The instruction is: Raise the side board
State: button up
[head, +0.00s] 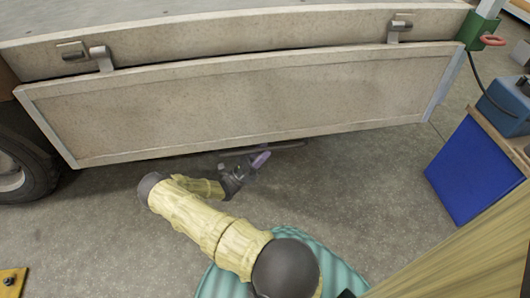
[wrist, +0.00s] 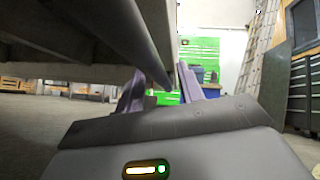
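The side board (head: 245,98) is a long pale panel hanging down from the trailer's edge by two hinges. My gripper (head: 259,161) is low, near the middle of the board's lower edge, and partly hidden; a purple finger shows. In the wrist view my gripper (wrist: 160,92) has its two purple fingers apart, so it is open. A dark long edge (wrist: 135,38) runs overhead toward the space between the fingers. I cannot tell whether it touches them.
The trailer bed (head: 230,18) is above the board. A wheel (head: 20,165) stands at left. A blue box (head: 475,170) and a green post (head: 478,28) with a red ring are at right. The concrete floor (head: 110,225) in front of the board is mostly clear.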

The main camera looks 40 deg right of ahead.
jog(key=shift+d+r, duration=0.45)
jog(key=shift+d, duration=0.05)
jog(key=shift+a, duration=0.1)
jog(key=shift+s, duration=0.1)
grip_shut()
jog(key=shift+s+r, duration=0.1)
jog(key=shift+s, duration=0.1)
